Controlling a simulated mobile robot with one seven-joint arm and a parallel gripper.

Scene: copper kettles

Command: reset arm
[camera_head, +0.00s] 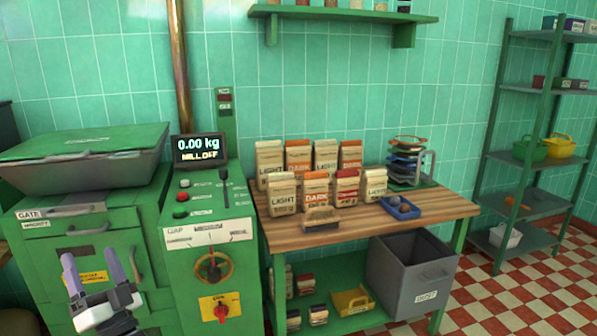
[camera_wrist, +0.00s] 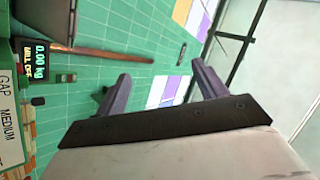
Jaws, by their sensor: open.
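My gripper (camera_head: 90,268) shows at the lower left of the head view, in front of the green mill's front panel. Its two dark purple-grey fingers stand apart and point up, with nothing between them. In the wrist view my gripper (camera_wrist: 160,90) is also open and empty, with the green tiled wall beyond its fingers. The wrist picture is turned sideways. The mill (camera_head: 105,235) has a hopper on top, and its display (camera_head: 198,147) reads 0.00 kg and MILL OFF. The display (camera_wrist: 36,70) also shows at the left edge of the wrist view.
A wooden bench (camera_head: 430,205) right of the mill bears several LIGHT and DARK bags (camera_head: 283,192), a blue tray (camera_head: 400,208) and a stack of rings (camera_head: 407,160). A grey bin (camera_head: 410,275) sits below. A green shelf rack (camera_head: 540,120) stands right. The checkered floor (camera_head: 530,300) is clear at lower right.

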